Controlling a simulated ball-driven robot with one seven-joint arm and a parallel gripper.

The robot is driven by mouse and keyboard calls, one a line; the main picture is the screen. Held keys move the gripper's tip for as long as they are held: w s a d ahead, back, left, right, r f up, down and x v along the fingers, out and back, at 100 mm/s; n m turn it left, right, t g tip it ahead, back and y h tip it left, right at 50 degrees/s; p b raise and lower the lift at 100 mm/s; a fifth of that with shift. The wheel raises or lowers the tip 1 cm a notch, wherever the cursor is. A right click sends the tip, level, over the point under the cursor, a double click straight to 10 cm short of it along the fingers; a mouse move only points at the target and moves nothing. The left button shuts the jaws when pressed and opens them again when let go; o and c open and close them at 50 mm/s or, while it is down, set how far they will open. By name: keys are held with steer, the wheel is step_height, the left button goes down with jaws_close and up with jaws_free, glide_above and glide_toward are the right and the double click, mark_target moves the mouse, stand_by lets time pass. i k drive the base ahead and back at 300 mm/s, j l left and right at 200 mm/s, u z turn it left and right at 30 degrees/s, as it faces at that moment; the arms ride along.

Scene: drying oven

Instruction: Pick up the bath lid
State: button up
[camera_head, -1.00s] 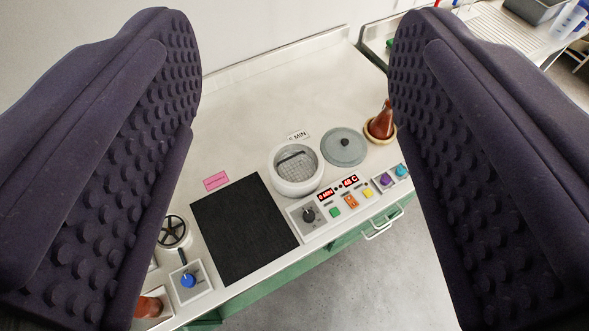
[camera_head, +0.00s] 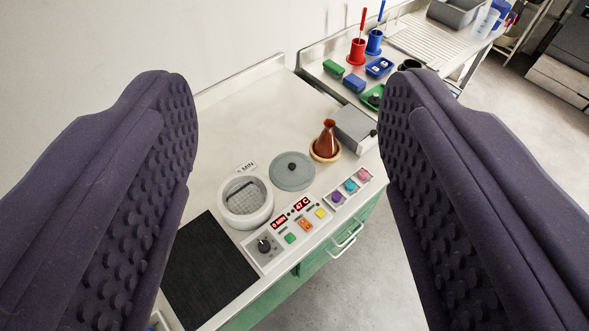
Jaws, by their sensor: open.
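The bath lid (camera_head: 292,171) is a round grey-green disc with a dark knob at its centre. It lies flat on the white bench top, just right of and behind the bath. The bath (camera_head: 246,201) is a round white pot, uncovered, with a mesh basket inside. My gripper (camera_head: 285,190) is open and empty. Its two dark, studded fingers stand wide apart at the left and right of the view. The lid shows between them, well beyond the fingertips and touched by neither.
A brown flask (camera_head: 328,138) stands on a cork ring close right of the lid, with a grey box (camera_head: 355,128) behind it. A control panel (camera_head: 292,232) and black mat (camera_head: 208,268) lie in front. Bare bench lies behind the lid. A second bench (camera_head: 420,50) holds cups and trays.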

mark_target(290, 171)
steer(key=u, duration=0.25)
steer(key=i+l+u, duration=0.3)
steer(key=u, duration=0.15)
steer(key=i+l+u, duration=0.2)
steer(key=l+u, duration=0.3)
steer(key=i+l, duration=0.1)
steer(key=l, duration=0.25)
steer(key=i+l, duration=0.15)
steer(key=l, duration=0.2)
steer(key=i+l+u, duration=0.1)
steer(key=l, duration=0.25)
steer(key=i+l, duration=0.1)
steer(key=l, duration=0.25)
